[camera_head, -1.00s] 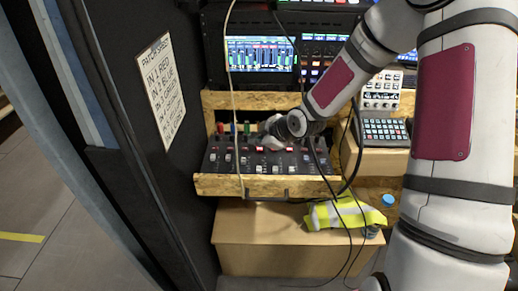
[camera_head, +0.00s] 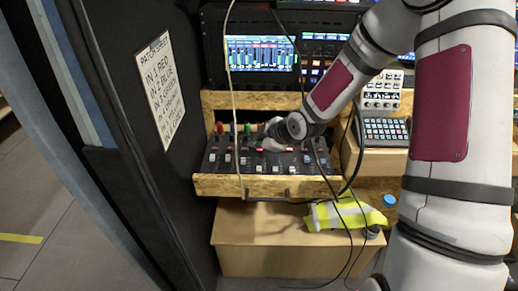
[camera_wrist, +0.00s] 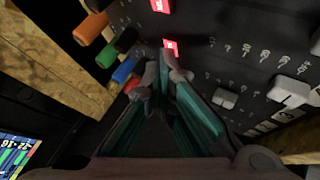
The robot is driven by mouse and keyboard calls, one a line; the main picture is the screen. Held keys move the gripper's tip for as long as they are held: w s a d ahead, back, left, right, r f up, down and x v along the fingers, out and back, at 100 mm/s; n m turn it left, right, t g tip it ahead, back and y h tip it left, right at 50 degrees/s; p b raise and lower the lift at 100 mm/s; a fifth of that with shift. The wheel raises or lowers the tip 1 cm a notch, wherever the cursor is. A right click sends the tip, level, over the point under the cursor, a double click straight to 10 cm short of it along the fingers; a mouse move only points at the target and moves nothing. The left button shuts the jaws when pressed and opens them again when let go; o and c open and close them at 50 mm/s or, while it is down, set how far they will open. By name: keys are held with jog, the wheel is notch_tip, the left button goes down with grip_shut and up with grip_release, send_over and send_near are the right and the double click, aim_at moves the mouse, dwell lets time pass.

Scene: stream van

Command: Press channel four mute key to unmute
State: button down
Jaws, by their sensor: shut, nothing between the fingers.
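The dark mixer (camera_head: 222,166) sits in a wooden tray, with fader knobs and a row of lit red keys. My gripper (camera_head: 272,149) is shut and empty, its fingers reaching down over the key row. In the wrist view its fingertips (camera_wrist: 170,62) are together, just at a lit red key (camera_wrist: 171,45). Contact with the key cannot be told. Another lit red key (camera_wrist: 160,5) shows at the top edge.
Coloured plugs, orange (camera_wrist: 90,28), green (camera_wrist: 120,42) and blue (camera_wrist: 124,70), stand along the mixer's back edge near my fingers. White fader caps (camera_wrist: 290,93) lie to the right. Cables (camera_head: 233,100) hang in front of the mixer. A hi-vis vest (camera_head: 345,214) lies below.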

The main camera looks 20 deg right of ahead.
aim_at(258, 151)
jog(key=shift+r, duration=0.15)
jog(key=shift+r+p, duration=0.55)
jog(key=shift+p, duration=0.1)
notch_tip(258, 151, up, 6)
jog(key=p, duration=0.5)
dwell(0.5)
